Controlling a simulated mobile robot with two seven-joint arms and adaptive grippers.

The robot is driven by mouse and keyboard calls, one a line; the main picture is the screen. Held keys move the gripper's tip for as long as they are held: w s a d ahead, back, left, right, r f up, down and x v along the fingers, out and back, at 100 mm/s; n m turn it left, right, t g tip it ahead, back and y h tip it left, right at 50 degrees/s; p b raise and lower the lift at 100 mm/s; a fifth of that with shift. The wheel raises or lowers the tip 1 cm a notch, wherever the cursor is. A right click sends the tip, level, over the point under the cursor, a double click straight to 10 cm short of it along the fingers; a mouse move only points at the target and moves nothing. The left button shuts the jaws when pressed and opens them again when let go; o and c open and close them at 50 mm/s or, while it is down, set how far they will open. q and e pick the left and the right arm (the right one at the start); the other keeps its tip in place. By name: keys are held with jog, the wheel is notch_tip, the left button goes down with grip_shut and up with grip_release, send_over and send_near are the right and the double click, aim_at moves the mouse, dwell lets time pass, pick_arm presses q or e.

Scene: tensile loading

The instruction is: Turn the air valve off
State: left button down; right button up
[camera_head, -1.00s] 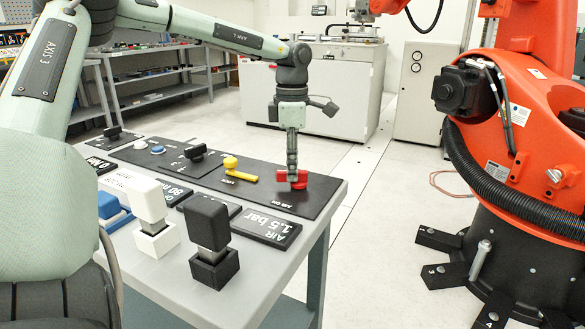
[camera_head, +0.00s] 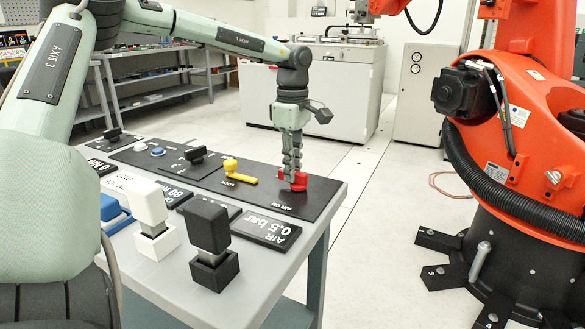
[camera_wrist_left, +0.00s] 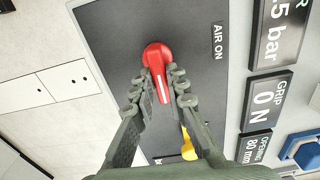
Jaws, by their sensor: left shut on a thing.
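The air valve is a red knob with a lever (camera_head: 294,182) on the black panel (camera_head: 222,178), beside the label "AIR ON". In the left wrist view the red lever (camera_wrist_left: 157,66) has a white line along it and points toward my gripper. My left gripper (camera_head: 292,176) reaches down from above and is shut on the red lever. In the left wrist view its fingers (camera_wrist_left: 163,90) lie on both sides of the lever. The air display (camera_head: 266,229) reads 0.5 bar. My right gripper is not in view.
A yellow LOCK lever (camera_head: 238,170) and a black knob (camera_head: 195,155) sit on the same panel. A white block (camera_head: 150,205) and a black block (camera_head: 210,230) stand upright in holders at the front. An orange robot (camera_head: 530,140) stands right of the table.

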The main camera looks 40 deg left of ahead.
pick_arm(q)
jog(key=c, duration=1.5)
grip_release()
jog(key=shift+c, duration=0.2)
notch_tip(320, 180, up, 12)
